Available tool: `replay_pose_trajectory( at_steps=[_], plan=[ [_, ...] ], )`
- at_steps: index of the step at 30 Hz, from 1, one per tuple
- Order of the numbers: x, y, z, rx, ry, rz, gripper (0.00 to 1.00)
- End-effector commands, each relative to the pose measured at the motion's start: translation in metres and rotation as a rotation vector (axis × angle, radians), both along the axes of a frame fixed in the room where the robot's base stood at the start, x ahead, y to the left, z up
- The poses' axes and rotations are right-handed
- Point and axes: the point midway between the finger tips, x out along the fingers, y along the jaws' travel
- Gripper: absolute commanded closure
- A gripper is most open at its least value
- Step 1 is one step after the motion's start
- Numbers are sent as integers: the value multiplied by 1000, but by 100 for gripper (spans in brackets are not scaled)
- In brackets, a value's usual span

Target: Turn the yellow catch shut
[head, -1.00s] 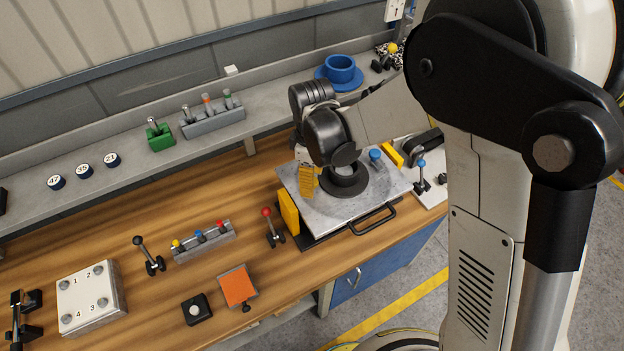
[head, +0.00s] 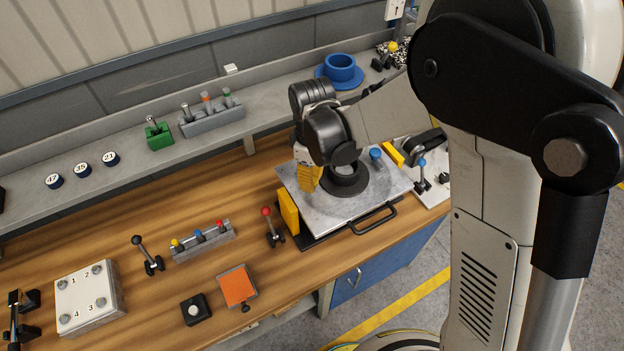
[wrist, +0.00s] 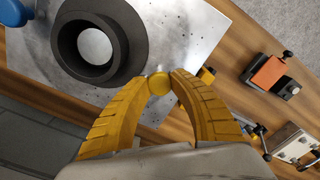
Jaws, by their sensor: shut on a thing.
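The yellow catch (wrist: 159,84) shows in the wrist view as a small round yellow knob at the edge of a grey metal plate (wrist: 185,35). My gripper (wrist: 159,80) has yellow ribbed fingers, and their tips are closed on the knob from both sides. In the head view my gripper (head: 309,180) points down at the left back part of the plate (head: 325,212); the catch is hidden behind the fingers there. A black ring-shaped part (head: 344,180) with a pale centre stands on the plate, close beside my gripper; it also shows in the wrist view (wrist: 122,50).
A blue knob (head: 376,154) stands at the plate's back right. Upright yellow blocks (head: 288,212) flank the plate, and a black handle (head: 375,220) is at its front. A red-knobbed lever (head: 271,228) stands to the left.

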Motion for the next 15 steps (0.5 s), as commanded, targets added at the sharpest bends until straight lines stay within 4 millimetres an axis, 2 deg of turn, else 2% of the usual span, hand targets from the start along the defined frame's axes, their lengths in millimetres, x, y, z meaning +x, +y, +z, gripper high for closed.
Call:
replay_pose_trajectory(
  at_steps=[15],
  plan=[
    [0,0,-2,4,2,-451,100]
  ],
)
